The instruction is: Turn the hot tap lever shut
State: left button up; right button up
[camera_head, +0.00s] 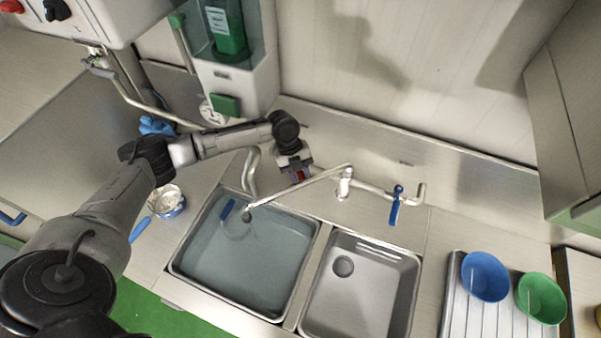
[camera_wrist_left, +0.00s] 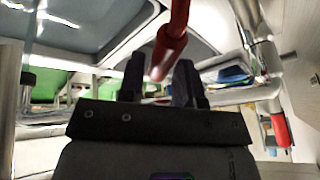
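The red hot tap lever (camera_head: 299,175) shows beside my left gripper (camera_head: 297,168), behind the left basin in the head view. In the left wrist view the red lever (camera_wrist_left: 172,42) comes down from the top, and its end lies at the gap between the two fingers of my left gripper (camera_wrist_left: 160,80). The fingers stand apart, with a gap visible beside the lever; contact with it cannot be made out. The tap's spout (camera_head: 300,187) reaches over the left basin. The blue lever (camera_head: 395,206) hangs at the tap's right end. My right gripper is not in view.
The left basin (camera_head: 215,282) holds water and a blue-handled item (camera_head: 227,209). The right basin (camera_head: 345,300) is empty. A blue bowl (camera_head: 486,277) and a green bowl (camera_head: 541,298) stand on the drainer at right. A dispenser (camera_head: 240,80) hangs behind my left arm.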

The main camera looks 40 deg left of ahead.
pick_arm(q)
jog(key=shift+o, duration=1.2)
jog(key=shift+r, duration=0.25)
jog(key=r, duration=0.2)
jog(key=r+b, duration=0.1)
jog(key=r, duration=0.1)
jog(key=shift+d, duration=0.3)
jog(key=d+r+b, duration=0.1)
jog(key=d+r, duration=0.5)
jog(key=d, duration=0.5)
jog(key=shift+w+r, duration=0.25)
